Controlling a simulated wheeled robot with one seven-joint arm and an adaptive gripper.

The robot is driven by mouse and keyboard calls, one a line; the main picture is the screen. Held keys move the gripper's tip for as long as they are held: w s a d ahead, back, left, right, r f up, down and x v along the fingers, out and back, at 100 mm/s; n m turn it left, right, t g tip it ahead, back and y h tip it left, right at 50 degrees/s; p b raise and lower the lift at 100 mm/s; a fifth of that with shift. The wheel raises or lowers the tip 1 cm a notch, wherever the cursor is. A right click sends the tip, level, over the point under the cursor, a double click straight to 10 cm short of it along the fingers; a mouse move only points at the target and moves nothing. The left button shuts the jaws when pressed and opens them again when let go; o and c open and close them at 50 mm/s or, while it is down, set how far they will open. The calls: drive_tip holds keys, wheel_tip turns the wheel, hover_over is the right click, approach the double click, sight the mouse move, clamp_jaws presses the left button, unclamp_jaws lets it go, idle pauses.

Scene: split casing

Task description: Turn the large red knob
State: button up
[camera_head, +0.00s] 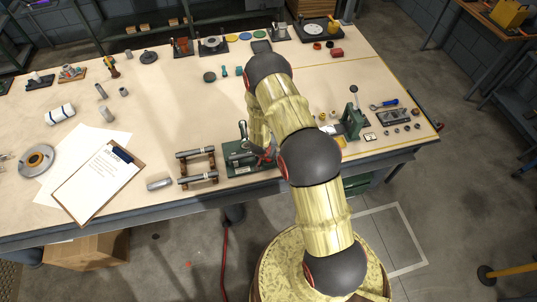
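My arm rises from the lower right, bends over the bench and comes down near a green bench device (240,168) at the front edge. My gripper (264,157) is small, dark and partly hidden behind the arm beside this device. I cannot tell whether its fingers are open or touching anything. A bit of red shows there, but I cannot tell whether it is a knob or part of the gripper. No large red knob can be made out clearly. A small red block (336,53) and a small red round piece (317,46) lie at the back right.
A rack with metal rollers (196,167) stands left of the green device. A clipboard (95,183) and papers lie at the left front. The bench middle is mostly clear.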

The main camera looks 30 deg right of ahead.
idle(0.4)
drive_tip(key=o, duration=1.1)
drive_tip(key=shift+o, duration=0.3)
drive_tip(key=shift+f, duration=0.15)
drive_tip(key=shift+f+n+t+b, duration=0.1)
drive_tip(key=shift+n+t+b, duration=0.3)
drive_tip(key=shift+b, duration=0.85)
drive_tip(key=n+y+b, duration=0.1)
drive_tip(key=n+b, duration=0.2)
drive_tip(key=b, duration=0.4)
drive_tip(key=shift+s+d, duration=0.1)
drive_tip(key=n+b, duration=0.1)
drive_tip(key=b, duration=0.6)
drive_tip(key=shift+n+t+y, duration=0.4)
drive_tip(key=n+b, duration=0.2)
drive_tip(key=b, duration=1)
drive_tip(key=shift+d+y, duration=0.1)
drive_tip(key=shift+y, duration=0.3)
